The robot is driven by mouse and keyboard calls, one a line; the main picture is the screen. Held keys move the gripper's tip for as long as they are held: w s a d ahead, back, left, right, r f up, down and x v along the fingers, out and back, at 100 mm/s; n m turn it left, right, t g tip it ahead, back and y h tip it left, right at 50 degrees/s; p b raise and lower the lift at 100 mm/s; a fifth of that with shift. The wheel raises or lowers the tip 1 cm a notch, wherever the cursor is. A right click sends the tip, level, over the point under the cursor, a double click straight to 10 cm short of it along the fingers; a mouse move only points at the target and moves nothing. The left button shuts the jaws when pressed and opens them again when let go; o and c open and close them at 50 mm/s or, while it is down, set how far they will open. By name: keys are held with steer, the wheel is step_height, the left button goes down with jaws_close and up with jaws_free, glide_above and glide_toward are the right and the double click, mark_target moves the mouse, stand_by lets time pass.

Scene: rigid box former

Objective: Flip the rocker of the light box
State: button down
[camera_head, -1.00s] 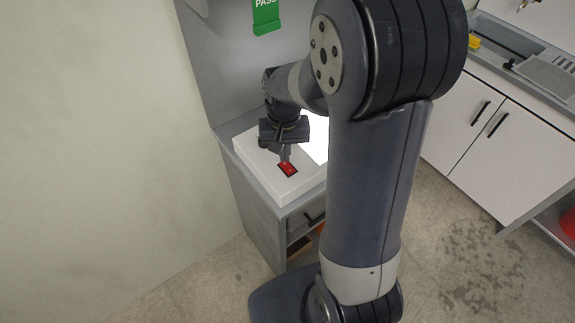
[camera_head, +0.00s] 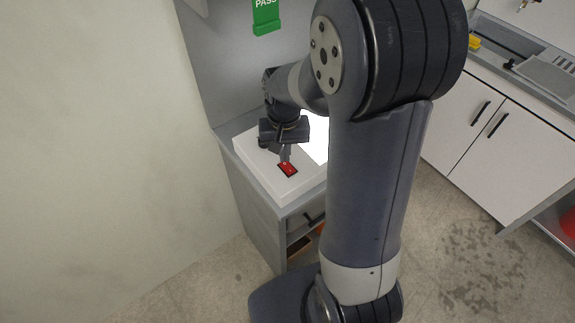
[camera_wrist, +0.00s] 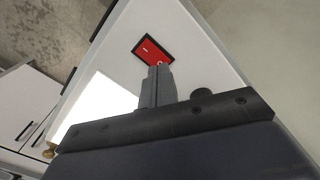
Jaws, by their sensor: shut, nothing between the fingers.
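The light box (camera_head: 262,176) is a white slab with a bright lit panel (camera_head: 317,138), lying on a grey cabinet top. Its red rocker (camera_head: 288,169) sits in a black frame near the front edge. In the wrist view the rocker (camera_wrist: 154,50) shows white marks, and the lit panel (camera_wrist: 105,106) glows at the left. My gripper (camera_head: 285,160) is shut and empty, pointing down with its tips at the rocker. In the wrist view the fingertips (camera_wrist: 159,70) overlap the rocker's near end; I cannot tell whether they touch it.
A dark round knob (camera_wrist: 202,94) stands on the box beside my fingers. A grey back panel with a green PASS tag (camera_head: 266,16) rises behind the box. A sink counter with white cupboards (camera_head: 483,140) stands at the right. A wall is close on the left.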

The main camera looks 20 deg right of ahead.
steer(key=shift+f+b, duration=0.7)
steer(key=shift+f, duration=0.25)
stand_by(0.7)
steer(key=shift+r, duration=0.15)
step_height(320, 180, up, 7)
steer(key=p, duration=0.5)
steer(key=shift+p, duration=0.4)
steer(key=shift+f, duration=0.2)
step_height(320, 180, down, 7)
steer(key=b, duration=0.6)
steer(key=shift+r, duration=0.15)
